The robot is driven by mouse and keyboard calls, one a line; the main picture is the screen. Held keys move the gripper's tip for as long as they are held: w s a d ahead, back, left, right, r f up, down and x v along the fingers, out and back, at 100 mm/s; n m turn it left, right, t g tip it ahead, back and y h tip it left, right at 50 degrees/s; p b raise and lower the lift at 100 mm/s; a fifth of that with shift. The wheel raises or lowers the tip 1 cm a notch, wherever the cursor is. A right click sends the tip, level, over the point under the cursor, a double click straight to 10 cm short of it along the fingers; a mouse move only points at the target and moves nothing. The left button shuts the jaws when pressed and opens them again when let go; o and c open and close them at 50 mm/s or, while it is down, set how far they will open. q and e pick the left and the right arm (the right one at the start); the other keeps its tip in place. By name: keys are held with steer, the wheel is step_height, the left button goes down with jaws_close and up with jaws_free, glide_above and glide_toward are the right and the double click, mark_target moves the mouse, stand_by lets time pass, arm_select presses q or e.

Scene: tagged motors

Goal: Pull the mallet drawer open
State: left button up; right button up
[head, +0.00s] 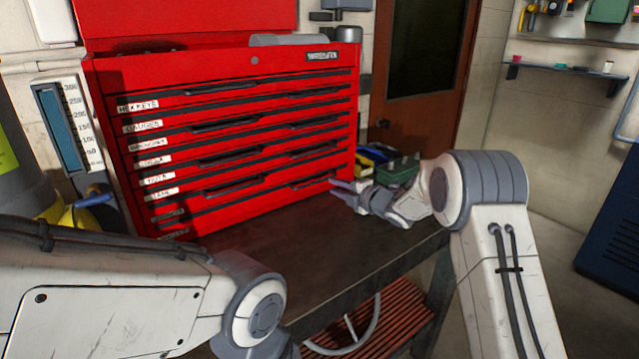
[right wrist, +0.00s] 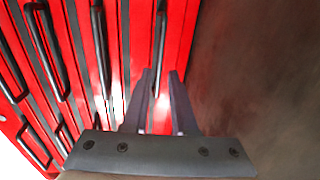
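The red tool chest (head: 235,140) stands on the dark bench, its drawers all looking shut. White labels run down its left side. The lowest ones, such as this label (head: 168,214), are too dim to read, so I cannot tell which is the mallet drawer. My right gripper (head: 343,187) is at the chest's lower right, near a low dark handle (head: 313,181). In the right wrist view its fingers (right wrist: 160,75) are apart, with one handle (right wrist: 160,40) lined up between them; contact is unclear. My left arm crosses the lower left; its gripper is not visible.
The dark bench top (head: 300,235) is clear in front of the chest. A green box (head: 398,172) and other small items sit beside the chest's right end. A red slatted shelf (head: 395,325) lies under the bench. A brown door (head: 425,120) stands behind.

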mark_target(320, 181)
steer(key=p+x, duration=0.1)
steer(key=x, duration=0.7)
steer(key=shift+w+a+f+p, duration=0.1)
steer(key=shift+w+a+p, duration=0.1)
steer(key=shift+w+p, duration=0.15)
jaws_close()
stand_by(1.1)
